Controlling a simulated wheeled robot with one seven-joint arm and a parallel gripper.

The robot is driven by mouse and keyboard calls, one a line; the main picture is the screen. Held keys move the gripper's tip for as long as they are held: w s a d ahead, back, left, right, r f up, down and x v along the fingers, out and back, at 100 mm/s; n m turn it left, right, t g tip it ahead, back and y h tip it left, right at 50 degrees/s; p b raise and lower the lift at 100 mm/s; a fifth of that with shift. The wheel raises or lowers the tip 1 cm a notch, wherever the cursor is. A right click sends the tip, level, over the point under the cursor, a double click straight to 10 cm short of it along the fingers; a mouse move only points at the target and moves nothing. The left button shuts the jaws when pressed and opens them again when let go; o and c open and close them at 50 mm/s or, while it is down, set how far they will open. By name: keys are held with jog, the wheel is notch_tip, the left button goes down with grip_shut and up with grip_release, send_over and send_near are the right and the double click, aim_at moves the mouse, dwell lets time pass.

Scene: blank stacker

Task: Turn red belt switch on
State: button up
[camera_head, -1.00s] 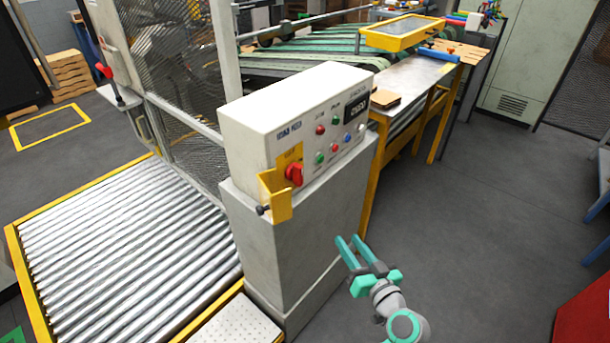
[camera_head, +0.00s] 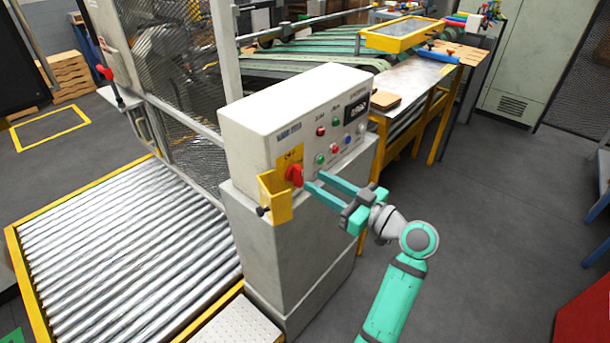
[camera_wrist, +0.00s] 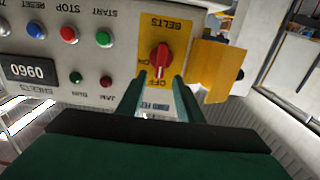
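The red belt switch (camera_head: 295,175) is a rotary knob on a yellow plate at the lower left of the white control box (camera_head: 250,130). In the wrist view, which is upside down, the red belt switch (camera_wrist: 160,60) has its handle in line with the OFF label, under the word BELTS. My gripper (camera_head: 315,182) is just right of the knob in the head view. In the wrist view my gripper (camera_wrist: 159,78) is open, with one fingertip on each side of the knob's lower end. Whether the fingers touch it I cannot tell.
A yellow bracket (camera_head: 277,198) juts out close beside the switch. Several buttons and lamps and a display (camera_head: 356,110) share the panel. A roller conveyor (camera_head: 120,250) lies to the left. Open floor (camera_head: 490,200) is on the right.

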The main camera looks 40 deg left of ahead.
aim_at(303, 174)
jog(key=a, duration=0.5)
jog(key=shift+w, duration=0.2)
jog(key=shift+w+a+f, duration=0.1)
jog(key=shift+w+a, duration=0.05)
jog(key=shift+a, duration=0.2)
jog(key=shift+d, duration=0.15)
grip_shut()
